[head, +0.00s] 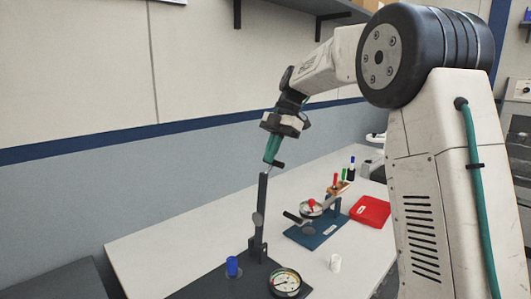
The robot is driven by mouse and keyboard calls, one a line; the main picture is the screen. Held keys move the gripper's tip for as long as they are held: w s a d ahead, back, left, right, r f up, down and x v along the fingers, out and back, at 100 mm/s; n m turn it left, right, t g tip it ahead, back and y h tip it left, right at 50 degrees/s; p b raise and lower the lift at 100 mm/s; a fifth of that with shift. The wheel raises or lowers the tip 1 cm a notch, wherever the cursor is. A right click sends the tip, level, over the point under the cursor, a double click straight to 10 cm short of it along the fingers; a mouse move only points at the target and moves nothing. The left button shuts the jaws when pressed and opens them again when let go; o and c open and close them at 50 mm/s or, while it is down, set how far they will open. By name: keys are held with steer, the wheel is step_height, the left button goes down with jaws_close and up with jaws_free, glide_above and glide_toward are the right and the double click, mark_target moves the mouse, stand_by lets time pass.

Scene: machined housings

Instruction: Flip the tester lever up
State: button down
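The tester has a dark base plate (203,286) at the front of the table, with a round dial gauge (285,282) and a blue cylinder (232,266). A tall, dark, narrow bar (262,205) stands nearly upright on it; I cannot tell whether this is the lever or a fixed post. A short dark piece (279,165) shows at the bar's upper end. My gripper (271,158), with teal fingers, points down at this upper end, touching or very close to it. The fingers overlap from this side, so their gap and any grip are hidden.
Behind the tester, a blue-based fixture (318,232) carries a red knob and a dark handle. A red tray (370,211) lies to its right. A small white cylinder (335,263) stands near the gauge. Bottles (351,170) stand farther back. The table's left part is clear.

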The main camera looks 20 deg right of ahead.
steer(key=shift+w+d, duration=0.25)
steer(key=shift+d, duration=0.25)
steer(key=shift+s+a+r, duration=0.1)
steer(key=shift+a+r, duration=0.1)
steer(key=shift+a, duration=0.05)
steer(key=shift+s+a+r, duration=0.1)
steer(key=shift+s+r, duration=0.05)
steer(key=shift+r, duration=0.15)
steer(key=shift+s+a+r, duration=0.15)
steer(key=shift+a+r, duration=0.15)
steer(key=shift+r, duration=0.3)
steer(key=shift+s+a+r, duration=0.1)
steer(key=shift+a+r, duration=0.15)
steer(key=shift+r, duration=0.35)
steer(key=w+d+r, duration=0.3)
steer(key=d+r, duration=0.1)
steer(key=d, duration=0.1)
steer(key=shift+d+r, duration=0.2)
steer(key=shift+d, duration=0.2)
steer(key=shift+s, duration=0.15)
